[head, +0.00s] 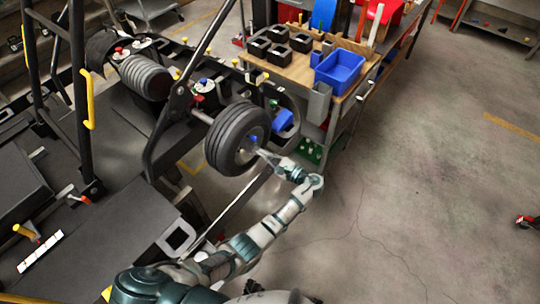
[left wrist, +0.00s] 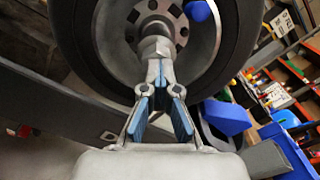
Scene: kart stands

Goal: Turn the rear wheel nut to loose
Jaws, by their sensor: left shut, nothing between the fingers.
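The rear wheel (head: 229,141) is a black tyre on the side of the kart, and it fills the top of the left wrist view (left wrist: 88,50). A grey metal wheel nut (left wrist: 153,46) stands out from its hub. My left gripper (head: 264,155) reaches the hub from the right. In the left wrist view its fingertips (left wrist: 158,72) are together right at the nut's outer end, lined up with it. I cannot tell if they touch it. The gripper is shut with nothing held between the fingers. My right gripper is not in view.
A workbench (head: 298,71) behind the wheel carries black bins (head: 278,55) and a blue bin (head: 340,69). The kart's black frame and a yellow handle (head: 89,100) are at left. A blue part (left wrist: 197,11) sits by the wheel rim. The floor (head: 430,190) at right is mostly clear.

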